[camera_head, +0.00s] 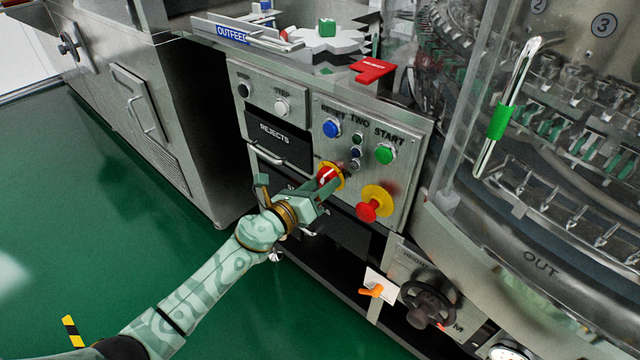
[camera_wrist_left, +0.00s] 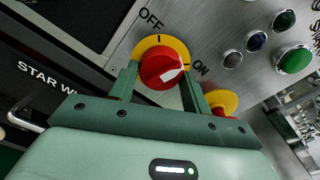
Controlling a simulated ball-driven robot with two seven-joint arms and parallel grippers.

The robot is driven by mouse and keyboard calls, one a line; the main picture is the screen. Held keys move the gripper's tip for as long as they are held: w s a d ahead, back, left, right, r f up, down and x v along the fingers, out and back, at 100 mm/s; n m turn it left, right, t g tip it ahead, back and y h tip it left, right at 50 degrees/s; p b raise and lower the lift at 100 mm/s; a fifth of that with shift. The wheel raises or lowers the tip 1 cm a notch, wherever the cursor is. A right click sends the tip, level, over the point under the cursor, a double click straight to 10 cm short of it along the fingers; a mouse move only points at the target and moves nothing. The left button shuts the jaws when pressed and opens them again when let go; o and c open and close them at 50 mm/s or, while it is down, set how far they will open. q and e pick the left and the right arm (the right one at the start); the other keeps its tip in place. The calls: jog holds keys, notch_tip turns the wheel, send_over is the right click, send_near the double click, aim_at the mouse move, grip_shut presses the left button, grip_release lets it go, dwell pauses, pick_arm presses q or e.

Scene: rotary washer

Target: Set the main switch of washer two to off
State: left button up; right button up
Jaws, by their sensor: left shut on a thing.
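The main switch (camera_head: 331,173) is a red rotary knob on a yellow plate, low on the steel panel marked TWO (camera_head: 420,150). In the left wrist view the knob (camera_wrist_left: 161,66) has OFF printed at its upper left and ON at its right. Its white pointer mark points right, toward ON. My left gripper (camera_head: 322,182) reaches the panel from the lower left. In the left wrist view its two fingers (camera_wrist_left: 160,84) stand on either side of the knob and are closed on it. My right gripper is out of view.
A red mushroom button (camera_head: 368,211) on a yellow base sits just right of the switch. Blue reset (camera_head: 331,128) and green start (camera_head: 385,153) buttons are above. A black REJECTS box (camera_head: 279,144) is at left. A black handwheel (camera_head: 428,304) is below.

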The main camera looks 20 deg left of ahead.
pick_arm(q)
jog(key=n+p, duration=0.2)
jog(key=n, duration=0.5)
jog(key=shift+r, duration=0.15)
jog(key=shift+n+p, duration=0.3)
jog(key=shift+n, duration=0.3)
jog(key=shift+n+p, duration=0.65)
jog(key=shift+n, duration=1.25)
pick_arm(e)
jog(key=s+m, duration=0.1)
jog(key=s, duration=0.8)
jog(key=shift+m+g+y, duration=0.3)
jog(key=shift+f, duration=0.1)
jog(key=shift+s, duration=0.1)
pick_arm(q)
jog(key=o, duration=0.9)
jog(key=shift+o, duration=0.2)
jog(key=shift+s, duration=0.15)
